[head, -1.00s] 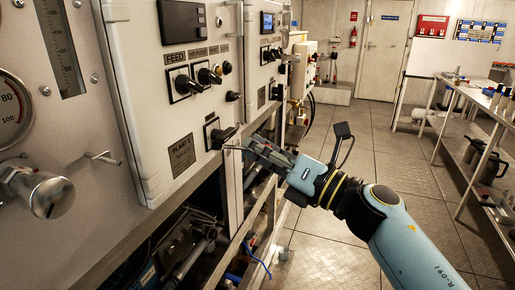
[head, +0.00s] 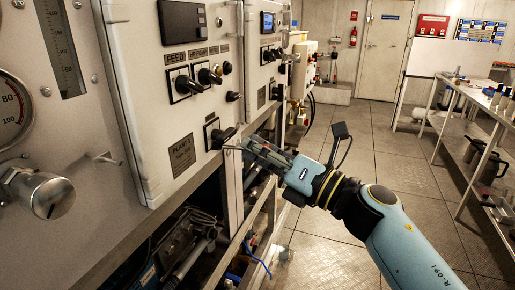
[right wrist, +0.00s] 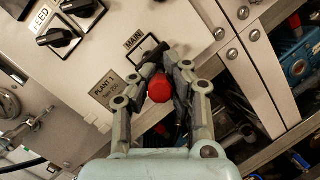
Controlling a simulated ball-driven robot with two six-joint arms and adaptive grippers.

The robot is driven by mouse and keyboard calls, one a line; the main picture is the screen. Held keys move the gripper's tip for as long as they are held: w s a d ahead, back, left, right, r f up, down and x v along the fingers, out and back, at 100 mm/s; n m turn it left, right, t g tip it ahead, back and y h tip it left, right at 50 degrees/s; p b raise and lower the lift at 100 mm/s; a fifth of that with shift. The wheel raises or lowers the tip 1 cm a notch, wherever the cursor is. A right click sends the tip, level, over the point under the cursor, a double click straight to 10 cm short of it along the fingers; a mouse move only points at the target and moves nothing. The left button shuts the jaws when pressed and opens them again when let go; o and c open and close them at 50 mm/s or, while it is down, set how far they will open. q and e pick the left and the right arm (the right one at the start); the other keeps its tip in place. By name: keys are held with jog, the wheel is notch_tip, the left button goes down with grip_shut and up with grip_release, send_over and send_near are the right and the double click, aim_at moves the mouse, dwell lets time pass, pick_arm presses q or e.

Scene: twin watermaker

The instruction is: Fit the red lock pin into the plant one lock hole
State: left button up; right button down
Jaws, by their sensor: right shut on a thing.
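My right gripper (head: 254,149) is shut on the red lock pin; its red head (right wrist: 160,88) shows between the fingers in the right wrist view. The gripper (right wrist: 162,80) is close in front of the plant one MAIN switch. The black switch handle (head: 224,136) shows beside the fingertips in the head view, and its plate (right wrist: 146,50) is just beyond the pin in the wrist view. The PLANT 1 label (head: 181,154) is left of the switch. The lock hole and the pin's tip cannot be made out. My left gripper is out of view.
The white control panel (head: 150,110) carries the FEED knob (head: 184,85) and other knobs above the switch. Below it is an open frame with pipes and a blue cable (head: 258,262). The floor (head: 320,245) right of the cabinet is clear. A shelf bench (head: 470,125) stands far right.

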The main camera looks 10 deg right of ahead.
jog(key=shift+w+a+f, duration=0.1)
jog(key=shift+w+a, duration=0.25)
jog(key=shift+a, duration=0.2)
jog(key=shift+w+a, duration=0.35)
jog(key=shift+a, duration=0.2)
jog(key=c, duration=1.3)
grip_release()
jog(key=shift+s+d+f, duration=0.15)
jog(key=shift+s+d, duration=0.1)
jog(key=v, duration=1.1)
jog(key=shift+s+d, duration=0.1)
